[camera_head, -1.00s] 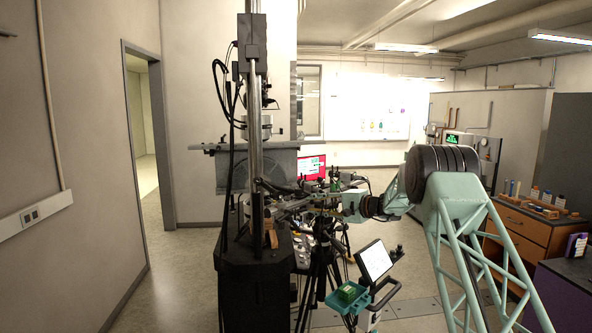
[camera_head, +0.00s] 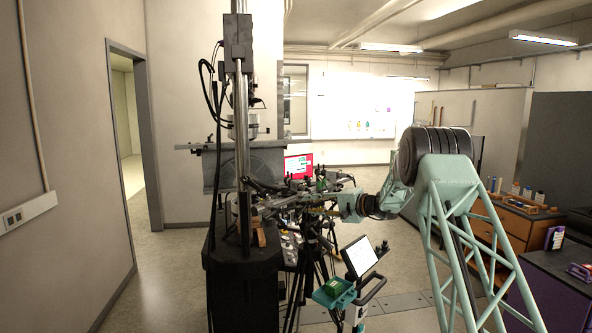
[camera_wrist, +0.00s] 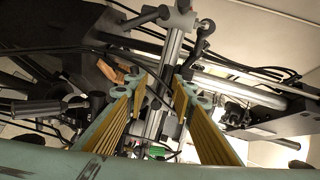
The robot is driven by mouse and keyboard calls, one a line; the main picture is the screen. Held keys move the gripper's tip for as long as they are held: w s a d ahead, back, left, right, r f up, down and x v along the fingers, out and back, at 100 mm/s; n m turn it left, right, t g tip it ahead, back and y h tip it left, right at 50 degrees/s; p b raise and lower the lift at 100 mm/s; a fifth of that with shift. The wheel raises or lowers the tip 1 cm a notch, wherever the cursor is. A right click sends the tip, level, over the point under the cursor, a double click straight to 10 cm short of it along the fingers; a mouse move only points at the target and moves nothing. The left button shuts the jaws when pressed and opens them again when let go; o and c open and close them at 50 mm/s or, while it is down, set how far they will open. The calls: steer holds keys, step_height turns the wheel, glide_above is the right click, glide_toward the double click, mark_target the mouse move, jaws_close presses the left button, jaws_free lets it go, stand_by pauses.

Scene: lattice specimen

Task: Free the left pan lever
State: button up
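My gripper (camera_wrist: 160,84) is open, with its two yellow-padded fingers apart on both sides of a grey metal post (camera_wrist: 171,50). Nothing is clearly held between the pads. Black lever handles stick out near the post's top, one to the left (camera_wrist: 143,18) and one to the right (camera_wrist: 201,46). I cannot tell which lever is the left pan lever. In the head view, my gripper (camera_head: 322,205) reaches left into a cluster of dark gear above a black tripod (camera_head: 312,262). The levers are too small to make out there.
A tall black test machine (camera_head: 243,150) stands left of the tripod. Black cables (camera_wrist: 80,47) cross the wrist view. A wooden-looking block (camera_wrist: 107,70) lies left of the fingers. A tablet (camera_head: 359,256) and a teal tray (camera_head: 334,293) stand in front. Open floor lies at the left.

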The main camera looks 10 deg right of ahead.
steer(key=b+v, duration=0.1)
steer(key=v, duration=0.8)
steer(key=s+a+n+g+h+p, duration=0.4)
steer(key=a+n+g+p, duration=0.3)
steer(key=a+n, duration=1.05)
steer(key=w+d+r+n+h+p, duration=0.2)
steer(key=r+n+h, duration=0.2)
steer(key=r+n, duration=0.4)
steer(key=w+d+r+n+h+p, duration=0.2)
steer(key=w+d+r+n+h, duration=0.1)
steer(key=r+n, duration=0.5)
steer(key=shift+w+n+t+h, duration=0.25)
steer(key=shift+n+h, duration=0.35)
steer(key=shift+n, duration=0.45)
